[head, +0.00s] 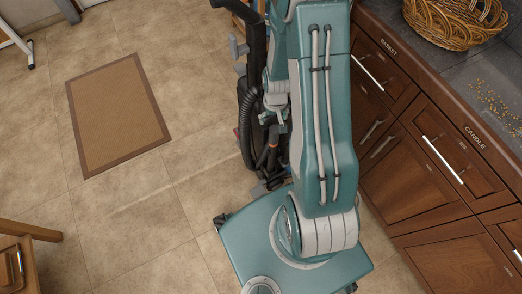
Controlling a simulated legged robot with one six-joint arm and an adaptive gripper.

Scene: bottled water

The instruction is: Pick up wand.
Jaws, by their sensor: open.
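A dark upright vacuum cleaner (252,40) with a ribbed black hose (247,130) stands on the tiles, just left of my arm. I cannot clearly tell its wand from its other dark parts. My forearm hangs down behind my upper arm. My gripper (268,160) appears at its lower end as a small dark shape, open, close to the hose and the lower part of the cleaner. I cannot tell whether it touches them. My upper arm hides what lies to the right.
Wooden cabinets (430,235) with drawers line the right side. A wicker basket (455,22) and scattered crumbs (495,100) lie on the dark counter (435,62). A brown mat (120,115) lies on open floor. Wooden furniture (28,236) stands at lower left.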

